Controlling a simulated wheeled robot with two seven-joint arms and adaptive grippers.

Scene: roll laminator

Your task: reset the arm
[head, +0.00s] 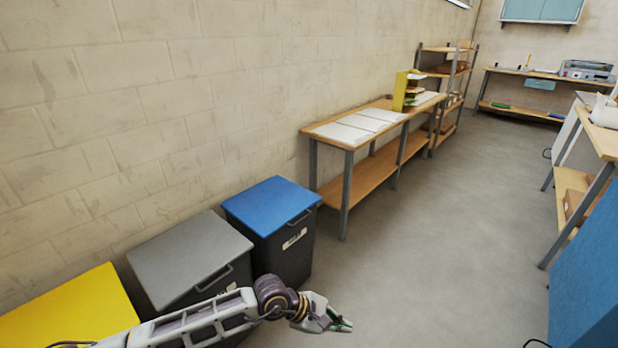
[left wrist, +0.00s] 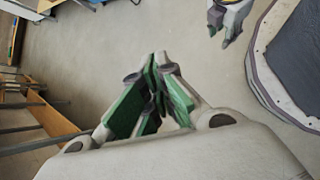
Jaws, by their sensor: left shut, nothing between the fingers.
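My left arm reaches in from the bottom left of the head view, low in front of the bins. Its gripper (head: 341,326) is shut and empty over the open floor. In the left wrist view the green-padded fingers of this gripper (left wrist: 155,72) are together with nothing between them, above bare floor. What looks like my right gripper (left wrist: 222,34) shows at the top of the left wrist view, beside my base; it is too small to tell whether it is open. It does not show in the head view.
Yellow (head: 75,310), grey (head: 190,262) and blue-lidded (head: 272,203) bins stand along the left wall, close to my left arm. A wooden table (head: 323,124) with white sheets stands beyond them. A blue panel (head: 592,275) is at right. The middle floor (head: 445,230) is clear.

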